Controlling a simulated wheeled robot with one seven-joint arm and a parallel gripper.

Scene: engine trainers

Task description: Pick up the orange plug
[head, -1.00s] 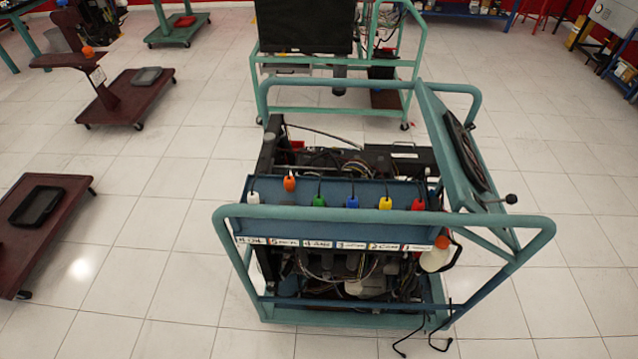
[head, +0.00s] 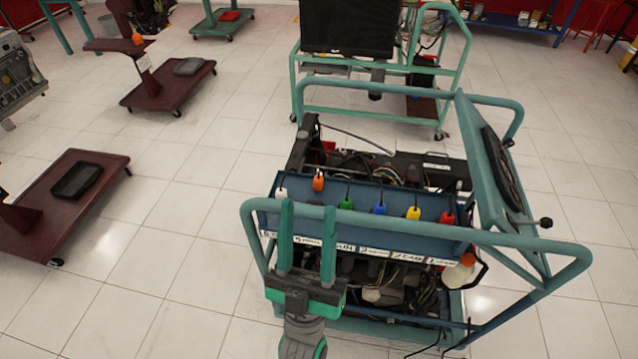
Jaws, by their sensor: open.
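The orange plug (head: 319,182) stands on the blue shelf (head: 400,228) of the teal engine trainer, second from the left in a row of coloured plugs. A dark cable rises from its top. My gripper (head: 308,208) shows from the front, its two green fingers pointing up and spread apart with nothing between them. In the picture, the fingertips lie just below and to the left of the orange plug, apart from it. The fingers hide part of the shelf's front and some of its labels.
A white plug (head: 281,193) stands left of the orange one. Green (head: 346,203), blue (head: 379,208), yellow (head: 413,213) and red (head: 447,218) plugs stand to the right. The trainer's teal front rail (head: 520,242) crosses near my gripper.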

